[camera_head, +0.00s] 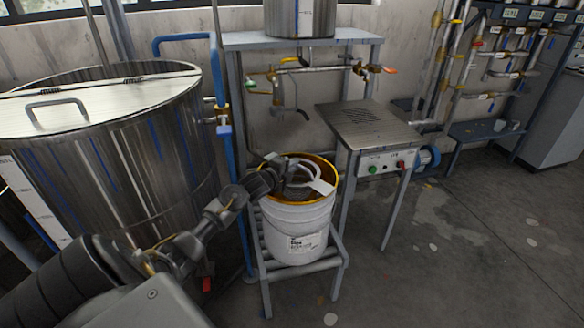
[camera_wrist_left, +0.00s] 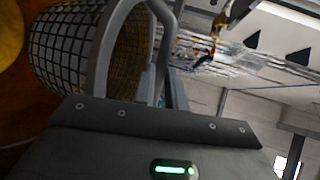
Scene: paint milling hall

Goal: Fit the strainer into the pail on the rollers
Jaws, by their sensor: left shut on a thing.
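The white pail (camera_head: 297,228) stands upright on the roller stand (camera_head: 339,285), with orange-yellow around its rim and inside. The strainer (camera_head: 321,186) is at the pail's mouth, its pale ring and tab showing inside the rim outline. My left gripper (camera_head: 280,174) reaches in from the left over the near-left rim, shut on the strainer. In the left wrist view the strainer's mesh basket (camera_wrist_left: 66,48) hangs from a grey ring, with orange beyond it. How deep the basket sits and whether its ring touches the rim cannot be told. My right gripper is out of view.
A large steel vat (camera_head: 120,150) with a lid stands left, beside a blue pipe (camera_head: 220,120). A grey metal table (camera_head: 370,125) stands close right of the pail. Taps and pipes (camera_head: 290,75) are behind it. The floor at right is open.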

